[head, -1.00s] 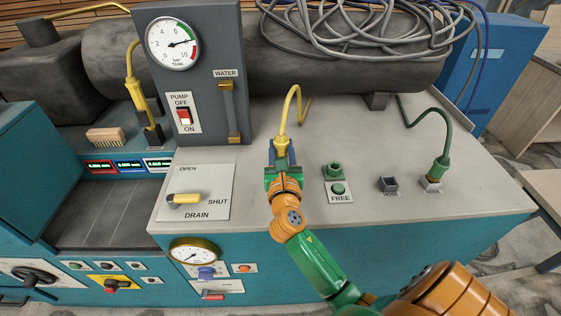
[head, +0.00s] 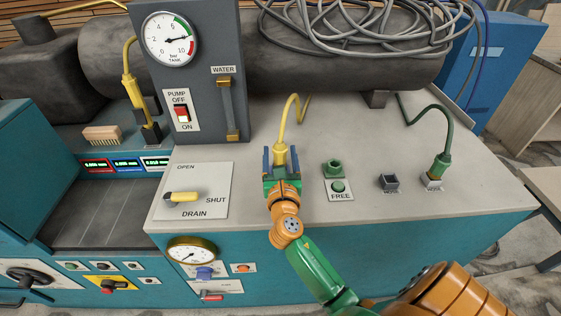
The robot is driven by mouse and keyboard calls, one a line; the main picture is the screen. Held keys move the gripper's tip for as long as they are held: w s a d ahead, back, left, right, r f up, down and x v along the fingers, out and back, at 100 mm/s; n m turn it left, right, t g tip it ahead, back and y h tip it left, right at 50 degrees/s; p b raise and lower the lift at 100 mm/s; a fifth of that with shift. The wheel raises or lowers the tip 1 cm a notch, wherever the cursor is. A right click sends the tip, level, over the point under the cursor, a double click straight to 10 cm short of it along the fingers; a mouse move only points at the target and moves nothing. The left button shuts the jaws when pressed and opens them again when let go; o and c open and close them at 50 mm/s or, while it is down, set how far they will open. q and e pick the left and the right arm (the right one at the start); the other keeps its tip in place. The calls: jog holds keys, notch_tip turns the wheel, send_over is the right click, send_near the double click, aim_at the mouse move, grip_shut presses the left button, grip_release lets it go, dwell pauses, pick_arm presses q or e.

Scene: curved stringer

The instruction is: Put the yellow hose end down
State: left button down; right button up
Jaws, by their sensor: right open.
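The yellow hose end (head: 280,154) is upright near the front middle of the grey bench top, with its yellow hose (head: 291,108) arching up and back. My right gripper (head: 281,160) is open around it, with one blue finger on each side and small gaps between. The lower part of the hose end and whatever is under it are hidden by the gripper. My left gripper is not in view.
To the right are a green fitting (head: 334,167) by the FREE plate (head: 340,196), an empty grey socket (head: 389,182) and a green hose plug (head: 438,166) in a socket. The DRAIN lever (head: 183,197) lies left. The pump panel (head: 202,50) stands behind left.

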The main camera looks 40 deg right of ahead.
jog(key=b+v, duration=0.2)
jog(key=v, duration=0.9)
jog(key=shift+s+a+f, duration=0.1)
jog(key=shift+a+f, duration=0.05)
jog(key=shift+f, duration=0.05)
jog(key=shift+s+a+r, duration=0.1)
jog(key=shift+s+a, duration=0.1)
jog(key=shift+s, duration=0.15)
